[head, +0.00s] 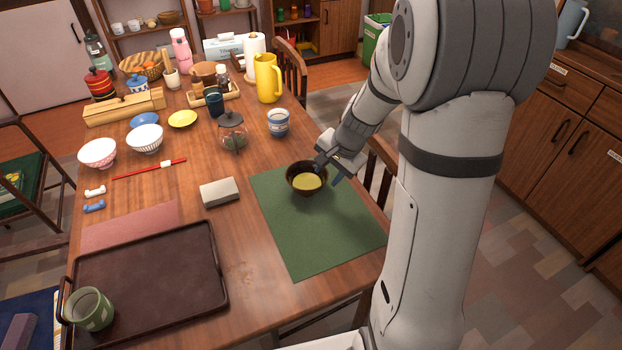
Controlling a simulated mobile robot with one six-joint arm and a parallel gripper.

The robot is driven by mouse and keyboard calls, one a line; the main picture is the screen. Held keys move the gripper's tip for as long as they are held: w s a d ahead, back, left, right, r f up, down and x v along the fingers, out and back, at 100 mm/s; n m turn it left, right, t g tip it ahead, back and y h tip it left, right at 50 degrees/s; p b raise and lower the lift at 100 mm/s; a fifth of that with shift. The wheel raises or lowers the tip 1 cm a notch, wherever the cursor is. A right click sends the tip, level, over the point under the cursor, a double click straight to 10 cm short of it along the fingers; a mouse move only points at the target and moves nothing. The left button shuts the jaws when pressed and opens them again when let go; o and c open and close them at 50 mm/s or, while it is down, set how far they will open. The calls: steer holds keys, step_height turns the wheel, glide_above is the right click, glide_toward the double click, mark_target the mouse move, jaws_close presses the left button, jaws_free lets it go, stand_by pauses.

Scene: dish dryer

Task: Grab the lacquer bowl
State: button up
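The lacquer bowl (306,182) is dark brown with a yellow inside. It sits upright on the green mat (330,235), near the mat's far edge. My gripper (321,166) reaches in from the upper right and is at the bowl's far right rim. Its fingertips overlap the rim in the picture. They are small and partly hidden, so I cannot tell whether they touch the bowl or how far apart they are.
A grey block (220,192) lies left of the mat. A glass jar (231,132), a blue-and-white cup (278,122) and a yellow pitcher (268,79) stand beyond. A dark tray (165,275) with a green cup (90,309) is at front left. The mat's near part is clear.

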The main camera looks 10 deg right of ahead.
mark_target(307, 183)
steer(key=b+x, duration=0.1)
steer(key=x, duration=0.6)
steer(key=shift+a+r, duration=0.1)
steer(key=shift+a, duration=0.05)
steer(key=shift+c, duration=0.6)
jaws_close()
